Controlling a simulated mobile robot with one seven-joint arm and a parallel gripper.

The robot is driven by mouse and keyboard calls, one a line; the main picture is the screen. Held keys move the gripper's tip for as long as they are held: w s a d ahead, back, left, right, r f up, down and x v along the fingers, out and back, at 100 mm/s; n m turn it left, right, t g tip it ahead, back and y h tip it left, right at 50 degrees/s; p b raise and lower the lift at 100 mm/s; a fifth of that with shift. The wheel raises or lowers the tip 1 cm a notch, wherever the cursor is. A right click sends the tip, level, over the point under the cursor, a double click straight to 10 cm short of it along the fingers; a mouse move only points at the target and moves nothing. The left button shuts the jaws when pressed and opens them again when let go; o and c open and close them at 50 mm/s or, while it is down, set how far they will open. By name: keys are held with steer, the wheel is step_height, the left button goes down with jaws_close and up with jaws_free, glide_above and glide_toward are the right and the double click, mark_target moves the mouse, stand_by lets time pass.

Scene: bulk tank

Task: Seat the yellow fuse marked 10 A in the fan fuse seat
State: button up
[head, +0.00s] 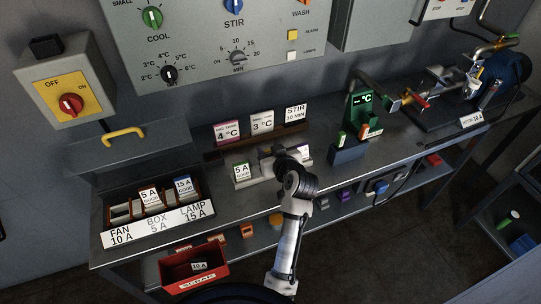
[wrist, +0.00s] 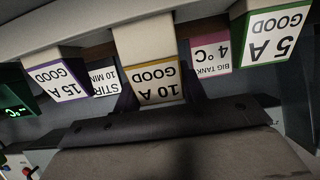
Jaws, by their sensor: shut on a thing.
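The yellow-banded fuse marked 10 A GOOD (wrist: 155,78) is upright between the fingers of my gripper (wrist: 158,97) in the wrist view, which shows it upside down. My gripper (head: 268,156) is shut on it at the spare fuse rack (head: 262,178). In the head view my gripper hides this fuse; I cannot tell whether it is clear of the rack. The fan fuse seat (head: 120,211) is the leftmost in the fuse box at left and looks empty. A 5 A fuse (head: 150,197) and a blue 15 A fuse (head: 183,188) stand in the box and lamp seats.
In the rack, a green 5 A fuse (head: 241,172) and a purple 15 A fuse (wrist: 57,82) flank my gripper. Setting cards (head: 262,122) stand behind. A red scrap bin (head: 190,281) below holds a fuse marked 10 A (head: 199,266). Bench between fuse box and rack is clear.

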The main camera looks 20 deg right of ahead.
step_height(320, 180, up, 18)
steer(key=b, duration=0.1)
